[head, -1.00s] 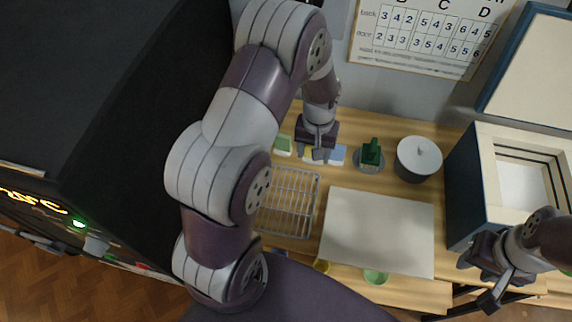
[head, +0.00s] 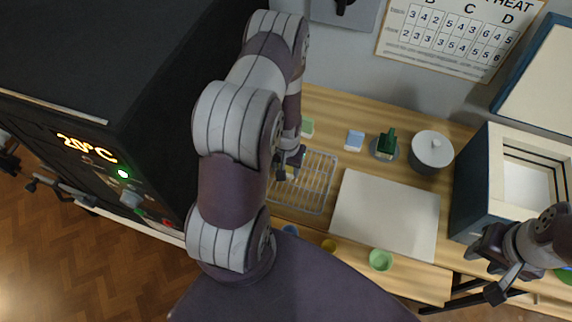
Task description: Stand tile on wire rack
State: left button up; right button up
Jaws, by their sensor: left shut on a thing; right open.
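The wire rack (head: 318,182) lies on the wooden bench, left of a large pale board. My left gripper (head: 290,165) is over the rack's left part, shut on a tile. Only a small yellowish bit of this tile (head: 291,173) shows below the fingers; the arm and gripper hide the rest. I cannot tell whether it touches the wires. A green tile (head: 307,128) and a blue tile (head: 355,140) lie behind the rack. My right gripper (head: 494,274) is open and empty at the right, in front of the blue-sided box.
The pale board (head: 386,214) lies right of the rack. A green object on a grey disc (head: 385,146) and a lidded grey pot (head: 431,152) stand behind it. Small yellow (head: 329,246) and green (head: 381,260) cups are at the front. The open box (head: 488,190) stands right.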

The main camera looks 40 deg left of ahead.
pick_arm(q)
jog(key=shift+w+d+f, duration=0.15)
jog(key=shift+d+f, duration=0.05)
jog(key=o, duration=1.2)
jog(key=shift+w+d, duration=0.1)
jog(key=shift+c, duration=0.2)
jog(key=shift+o, duration=0.3)
jog(key=shift+a, duration=0.35)
jog(key=shift+r, duration=0.5)
jog(key=r+b, duration=0.2)
jog(key=r, duration=0.9)
jog(key=shift+d+r, duration=0.1)
jog(key=shift+d, duration=0.1)
jog(key=s+d+r+m+t, duration=0.1)
jog(key=s+d+r+m, duration=0.4)
jog(key=d+r, duration=0.65)
jog(key=shift+n, duration=0.6)
jog(key=f+b, duration=0.4)
jog(key=shift+s+f, duration=0.2)
jog(key=shift+f, duration=0.2)
pick_arm(e)
notch_tip(320, 180, down, 6)
jog(key=shift+w+d+f, duration=0.15)
jog(key=shift+w, duration=0.1)
